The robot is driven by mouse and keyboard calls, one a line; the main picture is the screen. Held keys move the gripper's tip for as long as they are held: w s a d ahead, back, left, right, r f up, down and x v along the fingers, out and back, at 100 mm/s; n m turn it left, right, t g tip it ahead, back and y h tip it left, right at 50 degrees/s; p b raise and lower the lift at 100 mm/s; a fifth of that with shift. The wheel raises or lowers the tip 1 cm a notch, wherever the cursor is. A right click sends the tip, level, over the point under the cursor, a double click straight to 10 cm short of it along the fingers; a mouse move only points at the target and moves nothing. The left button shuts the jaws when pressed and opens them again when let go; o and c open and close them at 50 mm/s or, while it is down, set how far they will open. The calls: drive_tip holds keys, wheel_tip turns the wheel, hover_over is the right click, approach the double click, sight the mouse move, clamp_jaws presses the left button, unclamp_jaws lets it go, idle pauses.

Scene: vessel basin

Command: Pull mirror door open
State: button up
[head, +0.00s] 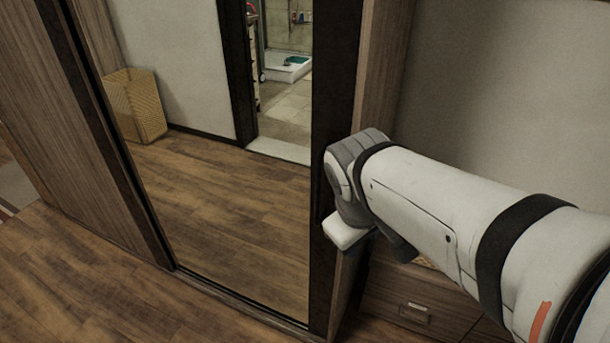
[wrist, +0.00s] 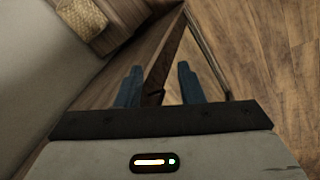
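The mirror door (head: 230,200) fills the left and middle of the head view, a tall mirror in a dark frame with a wooden edge on its right. My gripper's white body shows in the head view at that right edge; its fingers are hidden there. In the wrist view my gripper (wrist: 159,75) has two blue fingers standing apart, one on each side of the door's narrow wooden edge (wrist: 164,50). The fingers look open, with gaps beside the edge.
A wooden drawer unit (head: 415,308) with a metal handle stands low behind my arm, right of the door. A pale wall (head: 510,90) is behind it. Wooden floor (head: 100,290) lies clear in front and left. The mirror reflects a basket, floor and doorway.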

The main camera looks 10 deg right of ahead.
wheel_tip(320, 180, down, 6)
drive_tip(key=w+d+n+h+b, duration=0.2)
drive_tip(key=w+n+h+b, duration=0.1)
drive_tip(key=n+b, duration=0.25)
drive_tip(key=n+t+h+b, duration=0.85)
drive_tip(key=n+b, duration=0.75)
drive_tip(key=b, duration=0.3)
approach(316, 193)
drive_tip(key=shift+t+y, duration=0.35)
drive_tip(key=shift+t, duration=0.1)
drive_tip(key=d, duration=0.1)
drive_tip(key=w+d, duration=0.1)
drive_tip(key=d, duration=0.1)
drive_tip(key=w+d, duration=0.1)
drive_tip(key=shift+w+d+f, duration=0.2)
drive_tip(key=shift+w+f, duration=0.05)
drive_tip(key=shift+f, duration=0.1)
drive_tip(key=shift+w+a+r, duration=0.15)
drive_tip(key=b+x, duration=0.1)
drive_tip(key=x, duration=0.6)
drive_tip(key=shift+w+d+r, duration=0.15)
drive_tip(key=shift+w+d, duration=0.05)
drive_tip(key=shift+w, duration=0.05)
drive_tip(key=shift+c, duration=0.5)
